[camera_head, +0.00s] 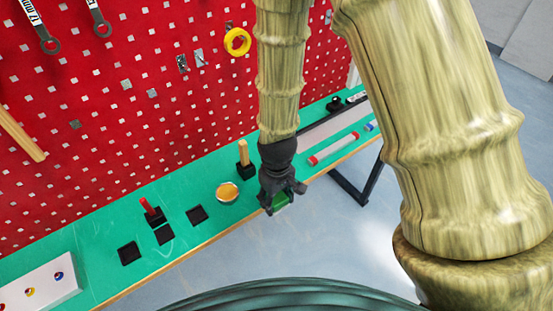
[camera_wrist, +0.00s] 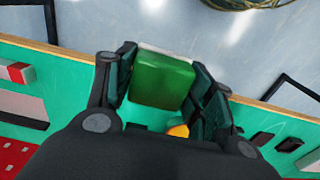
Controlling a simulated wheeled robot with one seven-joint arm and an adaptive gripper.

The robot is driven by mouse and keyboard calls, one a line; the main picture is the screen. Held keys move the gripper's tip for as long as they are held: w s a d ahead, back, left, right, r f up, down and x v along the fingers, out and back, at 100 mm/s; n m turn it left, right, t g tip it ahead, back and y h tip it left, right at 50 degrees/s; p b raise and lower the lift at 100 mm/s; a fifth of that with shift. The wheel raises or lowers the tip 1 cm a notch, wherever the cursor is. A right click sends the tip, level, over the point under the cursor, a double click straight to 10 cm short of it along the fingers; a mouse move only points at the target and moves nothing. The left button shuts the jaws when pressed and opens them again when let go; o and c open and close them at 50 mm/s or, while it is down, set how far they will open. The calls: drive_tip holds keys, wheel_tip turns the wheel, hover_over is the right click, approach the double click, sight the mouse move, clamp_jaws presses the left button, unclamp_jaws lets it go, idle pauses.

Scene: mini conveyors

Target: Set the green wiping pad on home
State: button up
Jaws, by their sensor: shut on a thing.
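The green wiping pad (camera_wrist: 163,82) is a green block with a pale edge, held between the two fingers of my gripper (camera_wrist: 165,68) in the wrist view. In the head view my gripper (camera_head: 283,196) points down at the front edge of the green bench (camera_head: 100,208), with the pad (camera_head: 280,203) showing below the fingers. The pad appears above the bench edge, partly over the floor. Several flat black squares lie on the bench to the left: one at the left (camera_head: 129,253), one in the middle (camera_head: 164,234), one nearer my gripper (camera_head: 197,215). I cannot tell which place is home.
A round tin with yellow contents (camera_head: 227,192) and a wooden peg in a black block (camera_head: 244,160) stand just left of my gripper. A red-handled item (camera_head: 150,208) stands behind the squares. A white button box (camera_head: 40,288) is at lower left. A red pegboard (camera_head: 110,110) rises behind.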

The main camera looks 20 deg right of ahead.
drive_tip(key=shift+w+d+r, duration=0.1)
drive_tip(key=shift+w, duration=0.3)
drive_tip(key=w+d+p, duration=0.1)
drive_tip(key=w, duration=0.3)
drive_tip(key=w+d+f+p, duration=0.1)
drive_tip(key=w+d+p, duration=0.1)
drive_tip(key=w, duration=0.3)
drive_tip(key=w+d+p, duration=0.2)
drive_tip(key=w, duration=0.2)
drive_tip(key=shift+w+d+f, duration=0.15)
drive_tip(key=shift+w+d, duration=0.1)
drive_tip(key=shift+w+d+f, duration=0.1)
drive_tip(key=shift+w, duration=0.15)
drive_tip(key=shift+f+p, duration=0.95)
drive_tip(key=shift+f, duration=0.75)
drive_tip(key=shift+s, duration=0.1)
drive_tip(key=o, duration=1)
drive_tip(key=shift+r, duration=0.1)
